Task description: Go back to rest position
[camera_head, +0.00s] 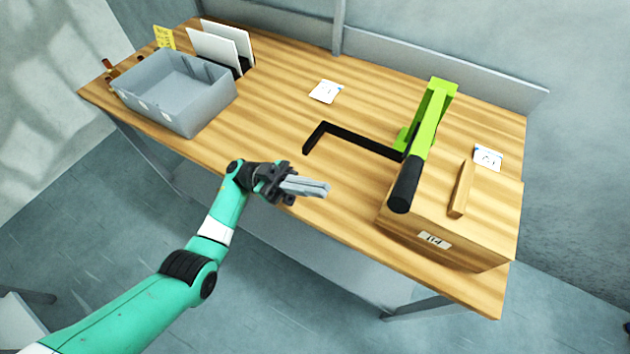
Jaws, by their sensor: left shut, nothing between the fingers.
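My left gripper (310,187) is shut and empty. It is at the front edge of the wooden table (290,130), around the middle, with its fingers pointing right. My left arm comes in from the lower left of the view. My right gripper does not show.
A grey bin (190,112) stands at the table's left end, with white panels (222,48) in a rack behind it. A green lever with a black handle (405,185) rises beside a wooden box (455,225) on the right. A black angled bracket (345,133) and a white card (326,91) lie mid-table.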

